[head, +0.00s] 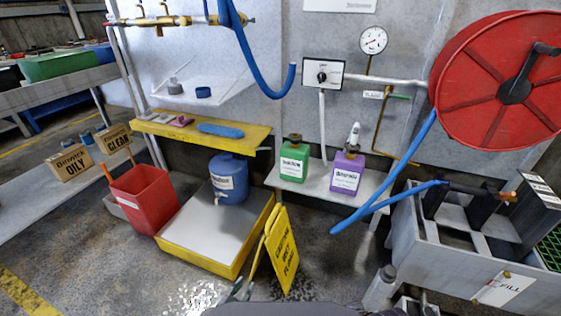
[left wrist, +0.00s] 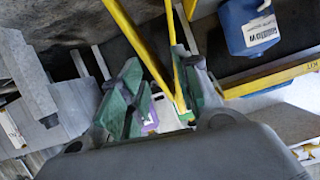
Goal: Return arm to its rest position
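My left gripper (left wrist: 160,75) fills the lower middle of the left wrist view. Its two green-padded fingers are spread apart, and I see nothing clamped between them. A yellow bar of the wet-floor sign (left wrist: 178,85) shows between the fingers, seemingly beyond them. The sign stands upright on the floor. I cannot tell whether the gripper touches it. My right gripper is not clearly seen in either view.
A yellow-edged spill tray (head: 200,229) holds a blue container (head: 229,180). A red bin (head: 146,198) stands to its left. A shelf carries green (head: 293,160) and purple (head: 346,170) jugs. A grey sink unit (head: 460,255) and red hose reel (head: 480,80) are at right.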

